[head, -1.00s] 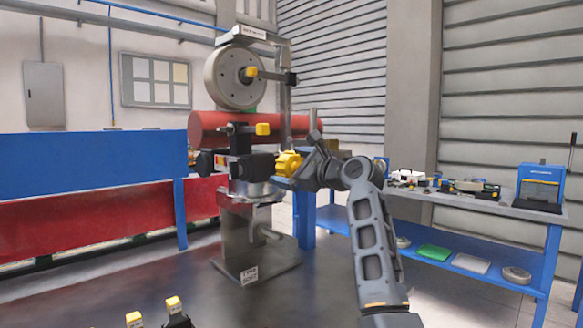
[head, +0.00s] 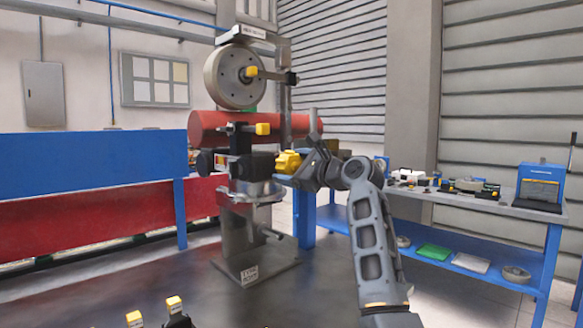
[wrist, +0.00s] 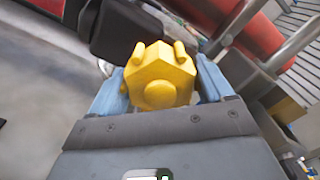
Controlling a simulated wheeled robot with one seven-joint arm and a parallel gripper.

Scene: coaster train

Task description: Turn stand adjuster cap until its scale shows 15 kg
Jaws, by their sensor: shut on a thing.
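The yellow adjuster cap (head: 288,162) sits at the right end of the dark body on the stand (head: 240,235). In the wrist view the cap (wrist: 159,78) lies between the two blue-grey fingers, with its lobed face toward the camera. My gripper (head: 305,163) reaches it from the right and is shut on it; it also shows in the wrist view (wrist: 160,90). The black housing (wrist: 130,32) is just behind the cap. I cannot make out a scale or a reading in either view.
A wheel (head: 235,77) with a yellow knob is above on the stand. A red cylinder (head: 215,126) runs behind it. A blue workbench (head: 525,217) with tools stands at right. A blue and red barrier (head: 90,170) is at left. The floor around the stand's base is open.

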